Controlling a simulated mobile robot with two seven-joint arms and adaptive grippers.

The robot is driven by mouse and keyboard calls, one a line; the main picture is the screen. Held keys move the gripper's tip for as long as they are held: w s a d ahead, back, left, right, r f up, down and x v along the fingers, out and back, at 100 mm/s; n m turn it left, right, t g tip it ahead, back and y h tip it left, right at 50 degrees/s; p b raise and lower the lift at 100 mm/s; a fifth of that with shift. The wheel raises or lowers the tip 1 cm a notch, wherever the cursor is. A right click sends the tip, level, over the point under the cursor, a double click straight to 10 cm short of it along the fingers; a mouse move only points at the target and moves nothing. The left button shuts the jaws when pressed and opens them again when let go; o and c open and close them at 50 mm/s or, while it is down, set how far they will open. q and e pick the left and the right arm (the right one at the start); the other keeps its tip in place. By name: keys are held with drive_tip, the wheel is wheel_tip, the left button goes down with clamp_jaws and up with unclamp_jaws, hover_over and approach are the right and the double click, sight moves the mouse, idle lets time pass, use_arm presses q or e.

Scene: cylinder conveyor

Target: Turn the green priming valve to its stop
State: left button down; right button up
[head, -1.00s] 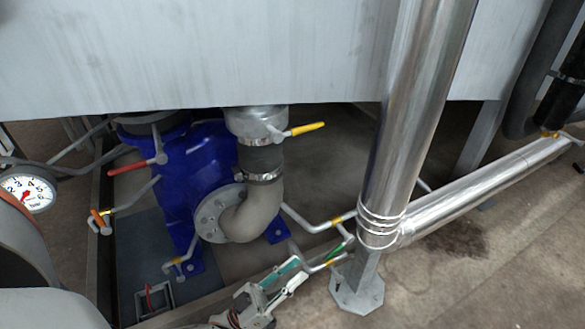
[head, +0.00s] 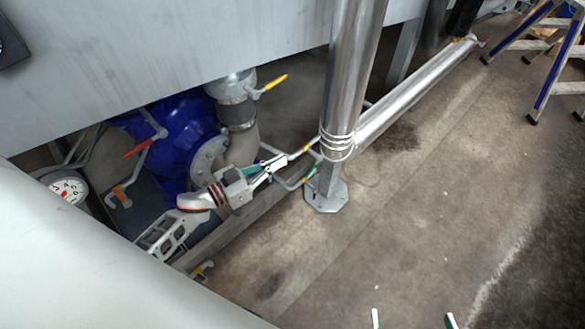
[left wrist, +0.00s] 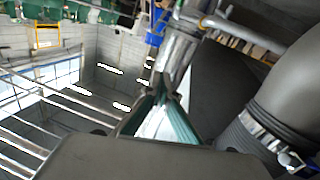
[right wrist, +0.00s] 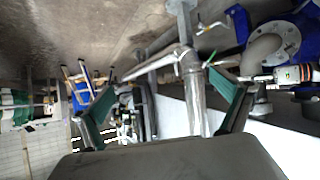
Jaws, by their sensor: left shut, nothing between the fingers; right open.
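The green priming valve's handle (head: 309,171) is small, on a thin pipe beside the foot of the silver vertical pipe in the head view. It also shows as a green sliver in the right wrist view (right wrist: 212,58). My left gripper (head: 281,161) is shut and empty, its tips just left of the green handle and seemingly apart from it. Its teal fingers close together in the left wrist view (left wrist: 162,88), where I cannot make out the green handle. My right gripper (head: 412,318) is open and empty, only its tips showing at the bottom edge; its fingers are spread in the right wrist view (right wrist: 165,95).
The silver vertical pipe (head: 349,75) and its foot plate (head: 326,197) stand right of the valve. A blue pump (head: 175,135), red handle (head: 137,149) and yellow handle (head: 277,82) are nearby. A grey tank hangs above. Open floor (head: 430,210) lies right; a stepladder (head: 550,50) stands far right.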

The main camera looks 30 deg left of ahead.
use_arm(q)
drive_tip(key=a+y, duration=0.1)
drive_tip(key=a, duration=0.1)
drive_tip(key=n+g+b, duration=0.1)
drive_tip(key=b, duration=0.4)
approach(310, 169)
drive_tip(key=w+d+r, duration=0.1)
drive_tip(key=w+r, duration=0.1)
drive_tip(key=w, duration=0.1)
drive_tip(key=f, duration=0.1)
drive_tip(key=w+d+b, duration=0.1)
drive_tip(key=f+b, duration=0.1)
drive_tip(key=shift+w+d+f, duration=0.25)
drive_tip(key=shift+d+f, duration=0.05)
drive_tip(key=shift+f, duration=0.05)
drive_tip(key=shift+w+d, duration=0.15)
drive_tip(key=shift+w, duration=0.15)
drive_tip(key=shift+w+r, duration=0.15)
use_arm(e)
drive_tip(key=shift+m+t+y, duration=0.5)
drive_tip(key=shift+y, duration=0.1)
drive_tip(key=a, duration=0.1)
drive_tip(key=w+a+r, duration=0.2)
drive_tip(key=shift+a, duration=0.2)
use_arm(q)
drive_tip(key=shift+f, duration=0.2)
